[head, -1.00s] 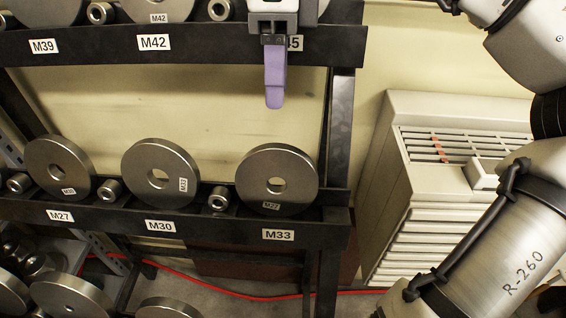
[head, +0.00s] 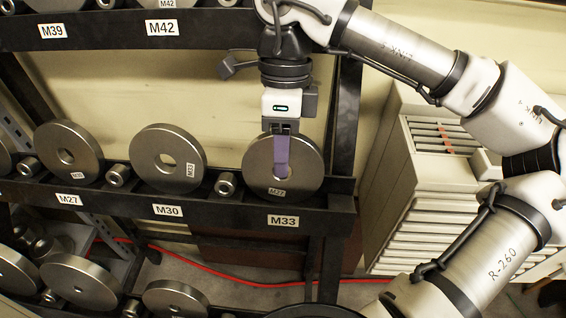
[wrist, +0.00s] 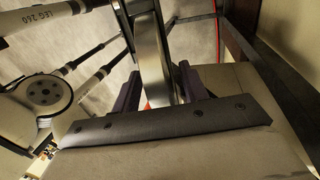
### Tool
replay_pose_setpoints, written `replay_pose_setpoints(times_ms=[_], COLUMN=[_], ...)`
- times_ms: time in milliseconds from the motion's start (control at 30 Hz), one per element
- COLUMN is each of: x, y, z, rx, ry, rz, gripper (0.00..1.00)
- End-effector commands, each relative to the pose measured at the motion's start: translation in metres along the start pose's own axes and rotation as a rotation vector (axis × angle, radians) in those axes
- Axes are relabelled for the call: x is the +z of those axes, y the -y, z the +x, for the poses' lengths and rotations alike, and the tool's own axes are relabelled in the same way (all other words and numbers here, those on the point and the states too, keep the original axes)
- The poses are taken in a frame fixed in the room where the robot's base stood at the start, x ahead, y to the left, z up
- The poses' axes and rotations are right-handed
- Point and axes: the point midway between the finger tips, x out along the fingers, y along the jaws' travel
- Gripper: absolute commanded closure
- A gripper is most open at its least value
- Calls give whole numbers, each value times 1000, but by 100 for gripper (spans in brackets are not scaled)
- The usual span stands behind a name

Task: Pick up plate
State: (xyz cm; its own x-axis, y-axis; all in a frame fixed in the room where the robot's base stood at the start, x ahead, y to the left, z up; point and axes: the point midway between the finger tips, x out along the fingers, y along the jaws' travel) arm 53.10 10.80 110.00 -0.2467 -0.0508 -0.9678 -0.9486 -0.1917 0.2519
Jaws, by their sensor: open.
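The plate (head: 260,162) above the M33 label is a round grey metal disc with a centre hole. It stands upright on edge in the middle shelf's right end slot. My gripper (head: 281,172) comes down from above, and one purple finger covers part of the plate's front face and its hole. In the wrist view, the plate (wrist: 150,40) shows edge-on between the two purple fingers of my gripper (wrist: 160,76). The fingers are open, one on each side of it. I cannot tell whether either finger touches the plate.
Plates M30 (head: 168,180) and M27 (head: 62,150) stand to the left on the same black shelf (head: 225,215), with metal collars between. The upper shelf rail (head: 215,27) runs above. A black rack post (head: 346,130) and a beige slatted unit (head: 405,200) are to the right.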

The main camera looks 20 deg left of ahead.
Motion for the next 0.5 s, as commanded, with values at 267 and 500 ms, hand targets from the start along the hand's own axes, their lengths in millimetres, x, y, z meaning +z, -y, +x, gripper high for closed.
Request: replay_pose_setpoints(times_ms=[267,500], x=[0,0], y=[0,0], z=[17,17], rx=[0,0], ry=[1,1], rz=[0,0], gripper=[56,72])
